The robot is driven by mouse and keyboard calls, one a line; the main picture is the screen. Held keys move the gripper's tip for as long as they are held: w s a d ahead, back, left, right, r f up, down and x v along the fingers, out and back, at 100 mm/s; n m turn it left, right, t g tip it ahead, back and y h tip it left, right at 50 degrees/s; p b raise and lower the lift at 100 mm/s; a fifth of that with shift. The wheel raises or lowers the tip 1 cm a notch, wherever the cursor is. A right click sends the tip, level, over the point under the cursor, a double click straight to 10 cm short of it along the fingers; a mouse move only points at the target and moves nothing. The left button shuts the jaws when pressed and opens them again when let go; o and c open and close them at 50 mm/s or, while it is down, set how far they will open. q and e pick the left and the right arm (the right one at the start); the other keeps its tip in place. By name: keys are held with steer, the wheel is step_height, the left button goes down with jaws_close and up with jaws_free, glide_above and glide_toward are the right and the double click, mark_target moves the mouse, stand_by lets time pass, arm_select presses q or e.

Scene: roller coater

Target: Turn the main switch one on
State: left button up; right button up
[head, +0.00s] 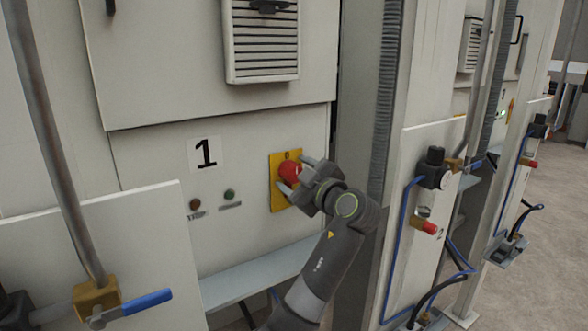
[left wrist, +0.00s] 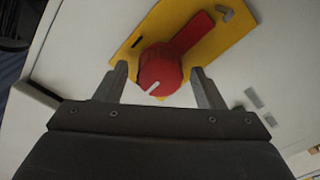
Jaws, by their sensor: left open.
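The main switch one is a red rotary knob (head: 289,172) on a yellow plate (head: 277,196), set in a pale cabinet panel beside a "1" label (head: 205,153). In the left wrist view the red knob (left wrist: 160,70) has a handle bar reaching to the upper right and a white mark near its lower edge. My left gripper (head: 297,175) is open at the knob. In the left wrist view its two fingers (left wrist: 161,83) stand on either side of the knob, with gaps visible. My right gripper is not in view.
A brown-red button (head: 195,204) and a green button (head: 229,194) sit left of the plate. A grey ledge (head: 255,276) runs below. A blue-handled valve (head: 146,303) is at lower left. A post with a ribbed hose (head: 386,95) stands close on the right.

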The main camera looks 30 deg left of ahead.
arm_select(q)
steer(key=shift+w+a, duration=0.15)
steer(key=shift+a, duration=0.2)
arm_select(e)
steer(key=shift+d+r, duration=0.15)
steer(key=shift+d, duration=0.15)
arm_select(q)
steer(key=shift+c, duration=0.2)
steer(key=c, duration=0.9)
steer(key=shift+c, duration=0.2)
